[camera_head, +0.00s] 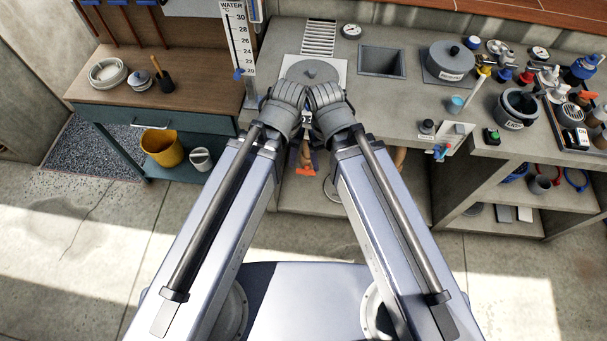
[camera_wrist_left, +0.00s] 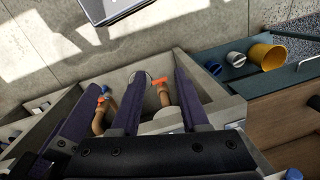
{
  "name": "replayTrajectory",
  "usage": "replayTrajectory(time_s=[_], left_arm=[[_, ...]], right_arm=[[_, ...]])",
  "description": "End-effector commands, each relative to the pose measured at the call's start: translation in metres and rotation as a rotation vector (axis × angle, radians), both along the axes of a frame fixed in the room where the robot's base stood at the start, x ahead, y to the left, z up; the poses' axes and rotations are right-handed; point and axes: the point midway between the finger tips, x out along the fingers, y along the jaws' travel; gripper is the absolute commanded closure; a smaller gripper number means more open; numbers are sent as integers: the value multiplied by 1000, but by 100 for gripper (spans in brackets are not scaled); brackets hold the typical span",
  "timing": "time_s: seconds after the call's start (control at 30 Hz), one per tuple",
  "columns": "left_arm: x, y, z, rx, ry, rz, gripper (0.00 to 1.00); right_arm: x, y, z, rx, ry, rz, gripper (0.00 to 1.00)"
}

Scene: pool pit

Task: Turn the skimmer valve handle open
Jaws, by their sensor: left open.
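An orange valve handle (camera_head: 305,171) on a tan pipe shows below the front edge of the bench in the head view. It also shows in the left wrist view (camera_wrist_left: 158,80), in the gap between the fingers of my left gripper (camera_wrist_left: 157,88), which is open and empty. I cannot tell whether the fingers reach it. A second orange handle (camera_wrist_left: 103,99) with a blue part beside it sits to the left, on another tan pipe. No label tells which is the skimmer valve. In the head view my wrists hide most of the place around the first handle. My right gripper is hidden.
A yellow bucket (camera_head: 162,147) and a white pail (camera_head: 201,159) stand on the low shelf at the left. The floor is clear.

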Motion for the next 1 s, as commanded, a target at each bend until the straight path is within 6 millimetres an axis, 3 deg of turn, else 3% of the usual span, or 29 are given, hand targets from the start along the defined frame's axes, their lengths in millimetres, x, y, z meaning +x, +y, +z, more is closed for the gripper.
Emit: replayTrajectory(time_s=[0.03,0.37,1.0], left_arm=[[8,-2,-26,-5,-9,6,62],[62,-13,-137,-51,-90,56,99],[165,-27,-333,-140,-249,156,100]], right_arm=[[0,0,-26,0,0,0,19],[0,0,-136,-1,0,0,19],[0,-1,-337,-3,-1,1,19]])
